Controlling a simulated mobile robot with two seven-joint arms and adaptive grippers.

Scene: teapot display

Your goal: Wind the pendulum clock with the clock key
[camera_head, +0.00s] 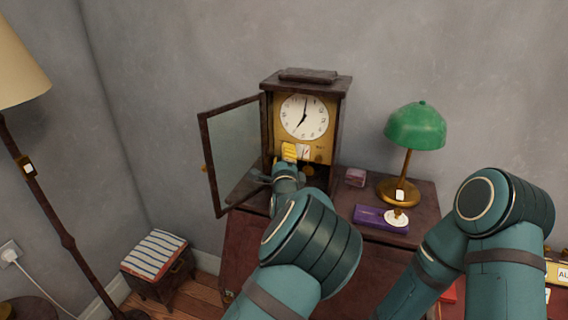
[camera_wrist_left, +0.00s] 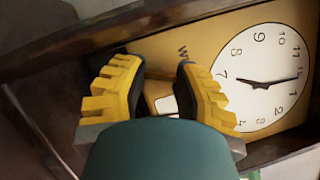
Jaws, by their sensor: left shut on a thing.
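The pendulum clock (camera_head: 310,85) stands on the dark cabinet, with its glass door (camera_head: 237,155) swung open to the left. Its white dial also shows close up in the left wrist view (camera_wrist_left: 262,75). My left gripper (camera_head: 289,152) reaches into the case just below the dial. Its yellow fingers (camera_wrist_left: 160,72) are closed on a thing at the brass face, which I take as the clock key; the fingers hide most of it. A small white tag (camera_head: 303,152) shows beside the fingers. My right arm is at the right, its gripper out of view.
The cabinet top (camera_head: 420,190) holds a green lamp (camera_head: 415,127), a small pink box (camera_head: 356,177) and a purple box (camera_head: 375,218) with a white and gold piece (camera_head: 396,217) by it. A striped stool (camera_head: 155,252) and a floor lamp (camera_head: 20,70) stand left.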

